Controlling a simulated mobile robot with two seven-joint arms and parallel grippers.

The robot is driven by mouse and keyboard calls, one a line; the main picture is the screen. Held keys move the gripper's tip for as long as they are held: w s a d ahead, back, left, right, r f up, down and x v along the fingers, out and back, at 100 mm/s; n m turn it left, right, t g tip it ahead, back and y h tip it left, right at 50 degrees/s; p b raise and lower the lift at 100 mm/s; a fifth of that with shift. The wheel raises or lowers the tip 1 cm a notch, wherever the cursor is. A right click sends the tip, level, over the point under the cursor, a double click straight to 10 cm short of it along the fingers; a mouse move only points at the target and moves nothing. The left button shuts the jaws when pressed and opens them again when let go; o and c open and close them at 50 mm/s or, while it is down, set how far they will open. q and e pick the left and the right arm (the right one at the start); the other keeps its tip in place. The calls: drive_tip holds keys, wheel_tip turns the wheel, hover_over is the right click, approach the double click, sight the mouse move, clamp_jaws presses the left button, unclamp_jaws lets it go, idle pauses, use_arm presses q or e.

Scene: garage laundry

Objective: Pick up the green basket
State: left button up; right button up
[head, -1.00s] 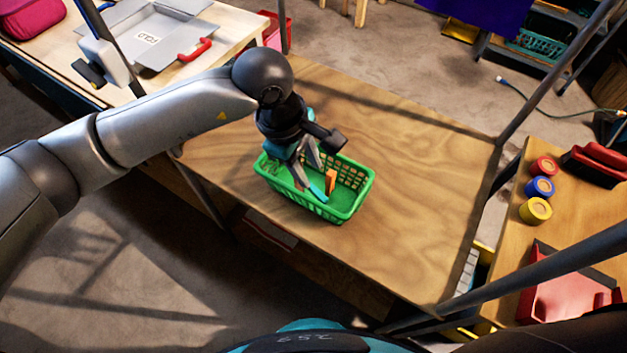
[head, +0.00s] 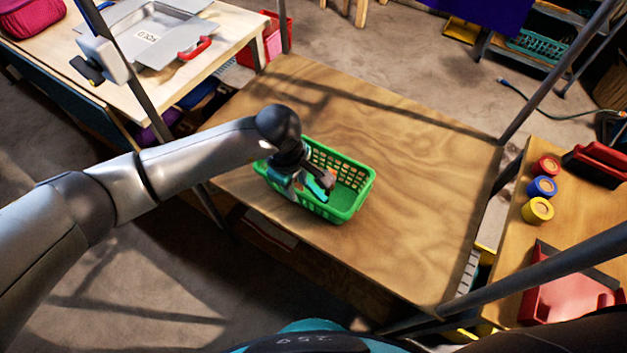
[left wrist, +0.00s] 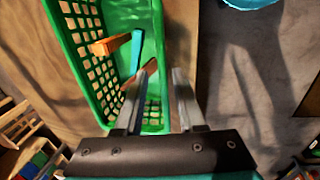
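The green basket (head: 347,205) stands upright on the wooden table. My left gripper (head: 300,187) is low at the basket's near-left long side and hides part of that side. In the left wrist view the basket (left wrist: 85,60) fills the upper left, with an orange piece (left wrist: 108,45) and a teal strip (left wrist: 137,48) inside. There my left gripper (left wrist: 163,72) is open, one finger over the inside of the basket and the other outside, with the rim between them. A gap shows between the fingers; contact with the wall cannot be told. My right gripper is not in view.
The wooden table (head: 420,170) is bare right of the basket. Dark posts rise at its corners. A side table at right holds tape rolls (head: 541,187) and a red tray (head: 570,305). A pale table with a grey case (head: 150,40) stands at upper left.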

sight(298, 191)
use_arm(q)
drive_tip(key=shift+w+d+f, duration=0.1)
drive_tip(key=shift+w+f, duration=0.05)
drive_tip(key=shift+f, duration=1.75)
drive_tip(key=shift+c, duration=0.3)
clamp_jaws()
